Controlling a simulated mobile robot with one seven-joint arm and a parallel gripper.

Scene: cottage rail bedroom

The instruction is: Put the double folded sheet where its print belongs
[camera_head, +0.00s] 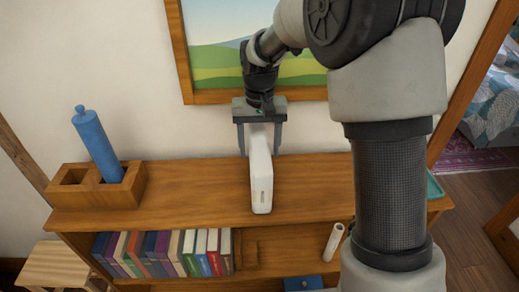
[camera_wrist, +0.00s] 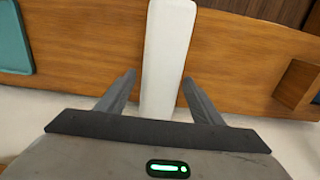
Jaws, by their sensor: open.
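A long, narrow white object (camera_head: 261,180) lies on the top of the wooden shelf unit (camera_head: 200,185), its near end close to the front edge. It may be the folded sheet; I can make out no print on it. My gripper (camera_head: 259,153) is open at its far part, one finger on each side of it. In the wrist view the white object (camera_wrist: 168,50) runs between the spread fingers of my gripper (camera_wrist: 159,77), with a gap at both sides. A smaller pale roll (camera_head: 334,242) leans in the lower shelf.
A wooden block (camera_head: 130,187) with square holes holds a blue cylinder (camera_head: 95,145) at the left. A row of books (camera_head: 170,253) and a blue box (camera_head: 302,283) are below. A teal item (camera_head: 434,186) lies at the right end. A framed picture (camera_head: 215,60) hangs behind.

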